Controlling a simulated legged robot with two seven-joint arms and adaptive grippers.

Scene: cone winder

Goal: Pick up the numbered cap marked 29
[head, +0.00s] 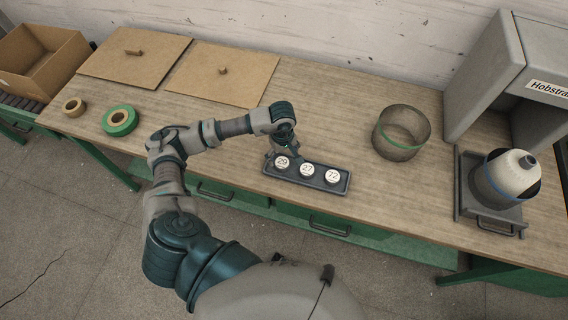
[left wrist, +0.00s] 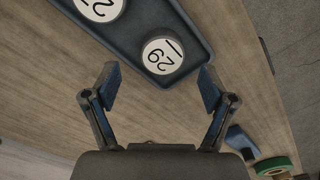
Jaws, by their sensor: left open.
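The cap marked 29 (head: 282,162) is a white round cap at the left end of a dark tray (head: 342,186). Beside it in the tray are the cap marked 27 (head: 307,170) and the cap marked 72 (head: 332,177). My left gripper (head: 284,150) is over the tray's left end, close to cap 29. In the left wrist view, cap 29 (left wrist: 162,56) lies beyond and between the open fingers of the left gripper (left wrist: 158,85), with nothing held. Part of another cap (left wrist: 100,8) shows at the top edge. My right gripper is not seen.
A mesh cylinder (head: 402,132) stands right of the tray. Farther right are a grey machine (head: 490,70) and a cone (head: 512,172) on a holder. Two brown boards (head: 135,55), tape rolls (head: 119,120) and a cardboard box (head: 40,60) are left. Bare tabletop surrounds the tray.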

